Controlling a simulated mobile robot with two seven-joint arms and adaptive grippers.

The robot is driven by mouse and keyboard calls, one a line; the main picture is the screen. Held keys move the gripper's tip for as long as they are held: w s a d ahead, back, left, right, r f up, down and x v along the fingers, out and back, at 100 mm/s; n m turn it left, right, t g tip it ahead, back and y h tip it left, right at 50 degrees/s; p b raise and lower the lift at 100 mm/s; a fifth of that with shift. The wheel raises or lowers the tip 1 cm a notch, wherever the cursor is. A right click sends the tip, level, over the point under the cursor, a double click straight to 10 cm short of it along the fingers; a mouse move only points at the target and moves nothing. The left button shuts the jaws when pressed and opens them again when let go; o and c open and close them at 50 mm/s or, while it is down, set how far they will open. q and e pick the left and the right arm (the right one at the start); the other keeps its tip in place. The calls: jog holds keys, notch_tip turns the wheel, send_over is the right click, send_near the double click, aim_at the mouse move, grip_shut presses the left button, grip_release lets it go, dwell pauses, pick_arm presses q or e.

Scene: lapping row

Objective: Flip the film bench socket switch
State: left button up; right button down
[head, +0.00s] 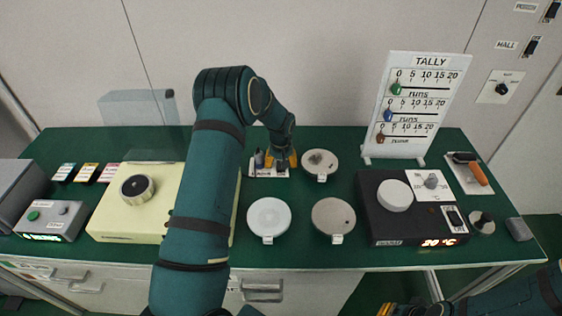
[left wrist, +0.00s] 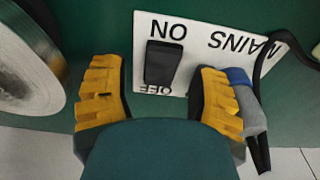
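A white plate (left wrist: 205,30) marked ON, OFF and MAINS lies on the green bench, with a black rocker switch (left wrist: 162,64) on it. Its word OFF is partly hidden. In the head view, part of the plate (head: 262,173) shows under my left gripper (head: 281,163). In the left wrist view, my left gripper (left wrist: 160,100) is open and empty, its yellow fingers on either side of the rocker. A grey and blue plug (left wrist: 248,105) with a black cable is close beside the right-hand finger. My right gripper (head: 386,309) is at the bottom edge, mostly out of view.
A cream box with a black knob (head: 137,189) stands left of my arm. Round discs (head: 269,217) lie in the middle. A black hotplate unit (head: 385,228) with its own rocker (head: 454,218) is at right. A tally board (head: 415,105) stands behind. Wall switches (head: 531,46) are far right.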

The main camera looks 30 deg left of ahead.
pick_arm(q)
jog(key=shift+r, duration=0.2)
notch_tip(320, 180, up, 12)
jog(key=s, duration=0.1)
jog(key=shift+s+d, duration=0.2)
jog(key=shift+d, duration=0.2)
jog(key=shift+f, duration=0.1)
dwell(0.3)
